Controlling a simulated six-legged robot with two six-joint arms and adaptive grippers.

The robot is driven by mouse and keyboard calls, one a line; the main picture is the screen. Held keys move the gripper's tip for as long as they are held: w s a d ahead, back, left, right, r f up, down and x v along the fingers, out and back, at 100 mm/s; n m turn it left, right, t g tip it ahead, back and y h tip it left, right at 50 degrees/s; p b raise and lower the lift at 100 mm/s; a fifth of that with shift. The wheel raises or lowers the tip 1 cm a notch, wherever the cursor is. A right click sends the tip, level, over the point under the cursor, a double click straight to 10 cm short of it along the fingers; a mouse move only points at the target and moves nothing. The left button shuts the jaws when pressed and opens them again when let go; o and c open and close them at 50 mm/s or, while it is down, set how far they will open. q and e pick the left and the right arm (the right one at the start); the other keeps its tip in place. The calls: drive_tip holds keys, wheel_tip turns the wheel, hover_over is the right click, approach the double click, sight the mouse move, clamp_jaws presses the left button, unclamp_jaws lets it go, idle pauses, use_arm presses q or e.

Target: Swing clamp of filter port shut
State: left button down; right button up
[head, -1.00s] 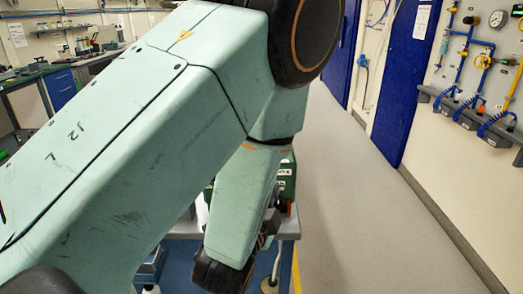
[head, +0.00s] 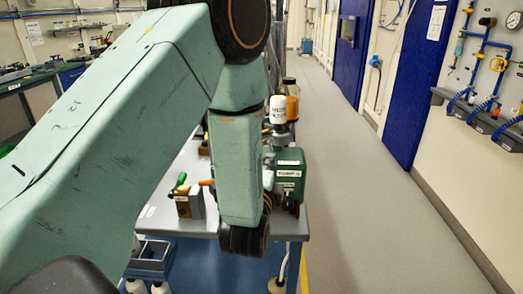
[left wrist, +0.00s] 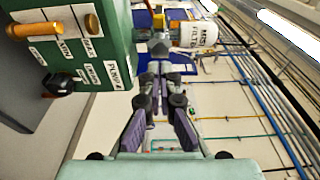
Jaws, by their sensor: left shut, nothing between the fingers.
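The green pump (head: 290,178) stands on the cart's grey top, partly behind my left forearm in the head view. It also fills the upper left of the left wrist view (left wrist: 90,55). The white mist filter (head: 278,108) is upright above it and shows in the left wrist view (left wrist: 195,36). A grey fitting (left wrist: 158,44) joins the filter to the pump. I cannot tell how its clamp stands. My left gripper (left wrist: 159,72) is shut and empty, its tips just short of the fitting in the picture; contact is unclear. My right gripper is not in view.
An amber bottle (head: 292,102) stands behind the filter. A brass-coloured block (head: 188,203) and a green-handled tool (head: 180,181) are on the left of the cart top (head: 225,222). The aisle floor (head: 375,220) to the right is clear.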

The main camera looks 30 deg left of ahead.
use_arm(q)
drive_tip(key=w+a, duration=0.2)
drive_tip(key=w, duration=0.1)
drive_tip(key=shift+a, duration=0.3)
drive_tip(key=shift+w+a+p, duration=0.2)
drive_tip(key=shift+w+a, duration=0.05)
drive_tip(key=shift+a, duration=0.3)
drive_tip(key=shift+w+a+p, duration=0.15)
drive_tip(key=shift+w+a, duration=0.05)
drive_tip(key=shift+a, duration=0.35)
drive_tip(key=shift+s, duration=0.1)
drive_tip(key=shift+w+a, duration=0.15)
drive_tip(key=shift+w, duration=0.1)
